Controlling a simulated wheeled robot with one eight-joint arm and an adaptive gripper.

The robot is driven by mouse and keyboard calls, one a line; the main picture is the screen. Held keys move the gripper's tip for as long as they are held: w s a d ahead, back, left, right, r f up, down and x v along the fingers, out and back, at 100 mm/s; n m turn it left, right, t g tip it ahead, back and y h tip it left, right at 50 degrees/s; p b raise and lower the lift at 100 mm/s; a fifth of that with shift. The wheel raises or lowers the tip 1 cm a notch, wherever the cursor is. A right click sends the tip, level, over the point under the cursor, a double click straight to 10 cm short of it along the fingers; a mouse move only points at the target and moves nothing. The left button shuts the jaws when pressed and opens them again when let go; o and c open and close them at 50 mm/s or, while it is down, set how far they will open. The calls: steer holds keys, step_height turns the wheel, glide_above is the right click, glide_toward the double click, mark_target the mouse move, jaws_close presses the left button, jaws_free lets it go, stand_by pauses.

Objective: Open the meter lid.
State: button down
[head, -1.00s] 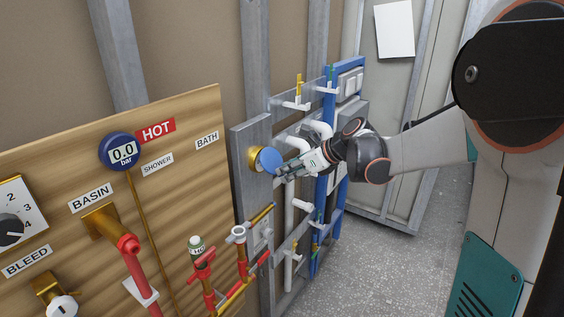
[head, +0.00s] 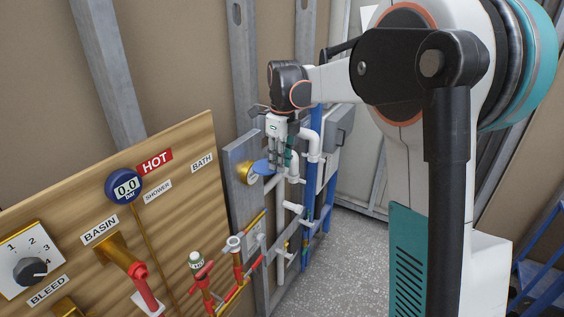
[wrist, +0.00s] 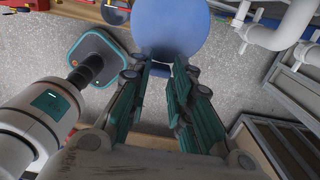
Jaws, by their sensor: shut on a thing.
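The meter (head: 244,172) is a round brass body on the grey wall frame in the head view. Its round blue lid (head: 262,167) stands out from the right of the body and looks nearly flat, seen almost edge-on. In the wrist view the lid (wrist: 170,22) is a broad blue disc at the top centre, just beyond the fingertips. My gripper (head: 275,170) points down from above at the lid's right edge. In the wrist view my gripper (wrist: 160,68) has its fingers on both sides of the lid's near edge, shut on it. The exact contact is partly hidden.
White pipes (head: 308,145) and blue uprights stand close to the right of my gripper. A wooden panel (head: 100,215) with a gauge, valves and red pipes is at the left. Grey speckled floor (head: 340,255) is clear below.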

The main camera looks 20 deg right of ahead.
steer(key=shift+w+a+r+p, duration=0.2)
steer(key=shift+w+r, duration=0.05)
steer(key=shift+r, duration=0.25)
steer(key=shift+w+a+r+p, duration=0.15)
steer(key=shift+w+r+p, duration=0.05)
steer(key=shift+r, duration=0.3)
steer(key=shift+w+a+r, duration=0.25)
steer(key=shift+w+r, duration=0.05)
steer(key=shift+r, duration=0.1)
steer(key=c, duration=1.5)
jaws_free()
steer(key=shift+w+a, duration=0.15)
steer(key=shift+o, duration=0.3)
steer(key=shift+w+a+f, duration=0.1)
steer(key=shift+w+f, duration=0.05)
steer(key=shift+w, duration=0.05)
steer(key=shift+s+d, duration=0.2)
steer(key=shift+s, duration=0.05)
steer(key=shift+w+r, duration=0.1)
steer(key=shift+r, duration=0.5)
step_height(320, 180, up, 11)
steer(key=shift+s+d, duration=0.2)
steer(key=shift+s, duration=0.15)
